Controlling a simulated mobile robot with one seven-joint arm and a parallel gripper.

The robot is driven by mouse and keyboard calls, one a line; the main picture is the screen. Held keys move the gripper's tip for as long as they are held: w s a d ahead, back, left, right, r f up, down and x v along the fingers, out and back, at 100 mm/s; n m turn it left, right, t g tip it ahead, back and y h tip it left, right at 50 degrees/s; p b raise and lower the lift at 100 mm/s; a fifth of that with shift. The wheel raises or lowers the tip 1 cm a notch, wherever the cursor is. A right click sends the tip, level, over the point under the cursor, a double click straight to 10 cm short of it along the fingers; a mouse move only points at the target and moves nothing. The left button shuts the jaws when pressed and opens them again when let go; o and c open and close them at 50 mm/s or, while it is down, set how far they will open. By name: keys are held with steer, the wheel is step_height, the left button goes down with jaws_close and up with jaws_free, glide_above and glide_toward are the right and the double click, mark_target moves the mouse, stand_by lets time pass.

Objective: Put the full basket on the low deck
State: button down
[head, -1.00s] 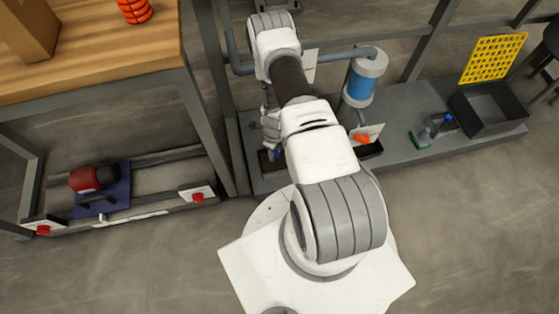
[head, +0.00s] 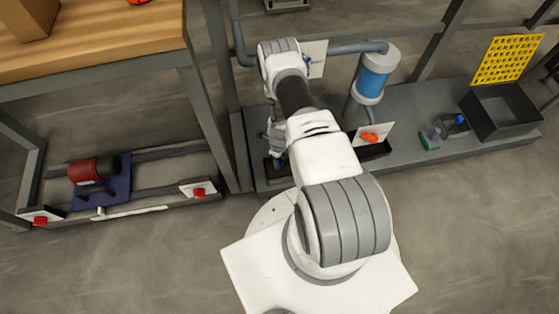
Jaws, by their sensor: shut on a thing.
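My gripper (head: 276,153) is low at the left end of the low grey deck (head: 410,112), above a dark shallow tray. It is partly hidden by my arm. I cannot tell whether this is the full basket. No basket can be clearly made out. An open black bin (head: 500,112) stands on the right end of the deck, with a yellow perforated panel (head: 508,60) upright behind it.
A plate with a red-orange knob (head: 369,138) is near my arm. A small green and blue fitting (head: 440,131) lies left of the bin. A red motor (head: 92,170) sits in the left frame under a wooden table (head: 100,55).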

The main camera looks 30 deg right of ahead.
steer(key=shift+f, duration=0.1)
steer(key=c, duration=0.5)
jaws_free()
